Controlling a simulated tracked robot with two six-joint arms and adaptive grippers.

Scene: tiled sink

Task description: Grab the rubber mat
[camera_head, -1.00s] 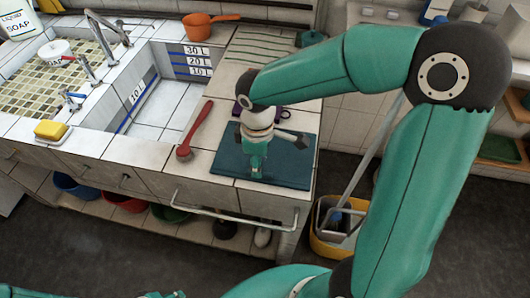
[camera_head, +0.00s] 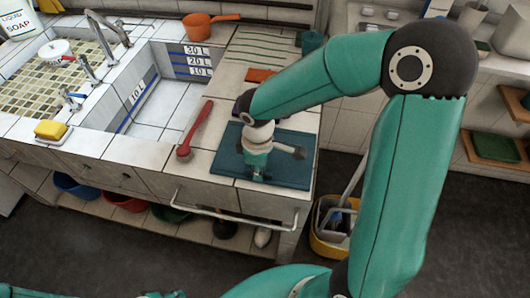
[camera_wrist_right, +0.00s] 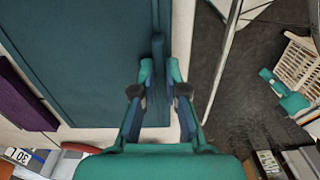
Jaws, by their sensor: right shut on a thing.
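The rubber mat (camera_head: 226,165) is a flat dark teal rectangle lying on the tiled counter, near its front right corner. In the right wrist view the mat (camera_wrist_right: 85,55) fills the upper left. My right gripper (camera_head: 257,174) points down over the front part of the mat and hides some of it. In the right wrist view the right gripper (camera_wrist_right: 160,75) is shut on the mat's edge, with a narrow strip of mat between its fingertips. My left gripper does not show; only small teal parts of my left arm appear at the bottom left.
A red brush (camera_head: 196,128) lies left of the mat, beside the tiled sink basin (camera_head: 152,105). A yellow sponge (camera_head: 51,130) is at the far left. A towel bar (camera_head: 235,220) runs along the counter front. A yellow bucket (camera_head: 327,243) stands on the floor at right.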

